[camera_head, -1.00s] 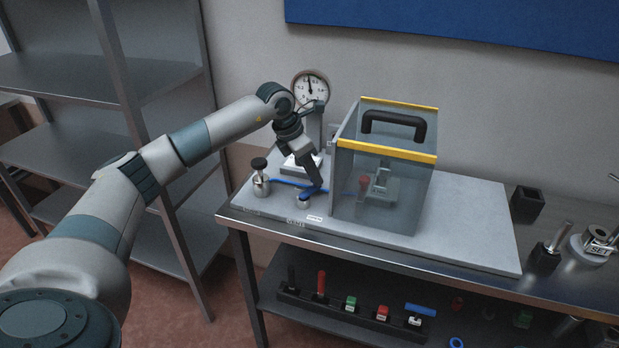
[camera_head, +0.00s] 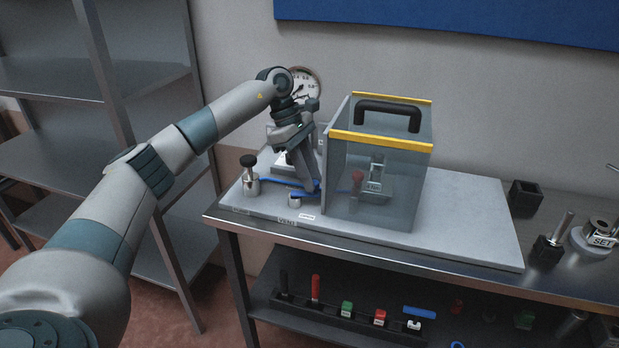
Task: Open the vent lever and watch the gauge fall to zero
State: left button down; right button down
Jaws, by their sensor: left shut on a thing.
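The lever's far end is partly hidden by the fingers. The round white gauge (camera_head: 311,80) stands behind my left wrist, which hides its left and lower parts. I cannot read its needle clearly. My right gripper is not in view.
A clear guard box (camera_head: 375,200) with yellow edges and a black handle stands immediately right of my gripper. A black-knobbed silver valve (camera_head: 250,176) stands to the left. The plate (camera_head: 465,225) is bare on the right. Small parts stand on the lower shelf and the table's right end.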

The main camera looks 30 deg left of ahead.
pick_arm(q)
jog(key=shift+s+d+m+g+b, duration=0.1)
jog(key=shift+s+m+g+b, duration=0.2)
jog(key=shift+m, duration=0.35)
jog(key=shift+s+d+m+g+b, duration=0.15)
jog(key=shift+m+g, duration=0.15)
jog(key=shift+m, duration=0.35)
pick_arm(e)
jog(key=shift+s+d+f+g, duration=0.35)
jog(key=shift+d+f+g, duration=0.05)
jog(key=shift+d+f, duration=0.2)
pick_arm(q)
jog(key=shift+a, duration=0.1)
jog(key=c, duration=1.5)
grip_release()
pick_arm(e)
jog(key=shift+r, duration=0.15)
